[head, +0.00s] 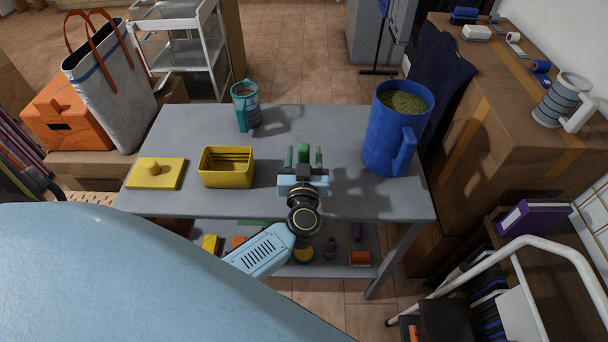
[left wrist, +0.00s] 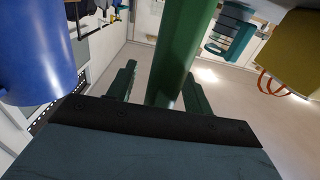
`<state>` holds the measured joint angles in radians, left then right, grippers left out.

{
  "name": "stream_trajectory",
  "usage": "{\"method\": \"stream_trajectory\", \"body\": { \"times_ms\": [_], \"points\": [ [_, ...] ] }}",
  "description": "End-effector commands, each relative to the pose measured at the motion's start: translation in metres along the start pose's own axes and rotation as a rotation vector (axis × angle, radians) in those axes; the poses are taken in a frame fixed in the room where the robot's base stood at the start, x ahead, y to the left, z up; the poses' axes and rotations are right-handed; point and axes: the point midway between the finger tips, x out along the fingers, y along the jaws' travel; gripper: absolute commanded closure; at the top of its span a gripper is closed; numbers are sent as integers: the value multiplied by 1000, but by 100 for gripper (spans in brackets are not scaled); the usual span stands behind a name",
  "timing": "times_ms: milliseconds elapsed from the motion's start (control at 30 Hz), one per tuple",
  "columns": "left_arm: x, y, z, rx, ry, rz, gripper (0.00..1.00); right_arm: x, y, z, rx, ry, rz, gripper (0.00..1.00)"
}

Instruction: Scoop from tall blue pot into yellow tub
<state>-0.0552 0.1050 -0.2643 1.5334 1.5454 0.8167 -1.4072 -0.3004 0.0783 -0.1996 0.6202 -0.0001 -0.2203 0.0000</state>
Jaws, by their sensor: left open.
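The tall blue pot (head: 382,139) stands at the table's right side, handle toward the front, filled with green grains (head: 403,102). It also shows at the left of the left wrist view (left wrist: 35,50). The open yellow tub (head: 226,180) sits left of the middle. A yellow shape (left wrist: 291,50), likely this tub, shows at the right of the left wrist view. My left gripper (head: 303,158) is open between tub and pot. A green bar-like thing (left wrist: 180,45) lies between its fingers; its full shape is hidden. My right gripper is not in view.
A yellow lid with a knob (head: 155,174) lies left of the tub. A teal-and-grey mug (head: 246,107) stands at the back of the grey table (head: 190,125). Cardboard boxes (head: 500,110) stand close on the right. The table's back middle is clear.

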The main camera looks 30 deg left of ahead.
Motion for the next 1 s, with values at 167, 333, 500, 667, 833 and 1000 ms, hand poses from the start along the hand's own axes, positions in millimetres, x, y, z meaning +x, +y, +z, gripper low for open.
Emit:
{"method": "stream_trajectory", "body": {
  "times_ms": [167, 333, 500, 667, 833, 1000],
  "points": [
    [0, 0, 0, 0, -1, 0, 50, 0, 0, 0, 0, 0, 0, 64],
    [0, 0, 0, 0, -1, 0, 73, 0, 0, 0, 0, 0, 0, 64],
    [-1, 0, 0, 0, -1, 0, 95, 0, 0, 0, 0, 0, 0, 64],
    [-1, 0, 0, 0, 0, 0, 100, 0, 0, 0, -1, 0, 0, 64],
    [-1, 0, -1, 0, -1, 0, 100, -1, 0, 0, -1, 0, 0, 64],
    [-1, 0, -20, -3, -1, -2, 100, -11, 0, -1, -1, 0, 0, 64]
  ]
}}
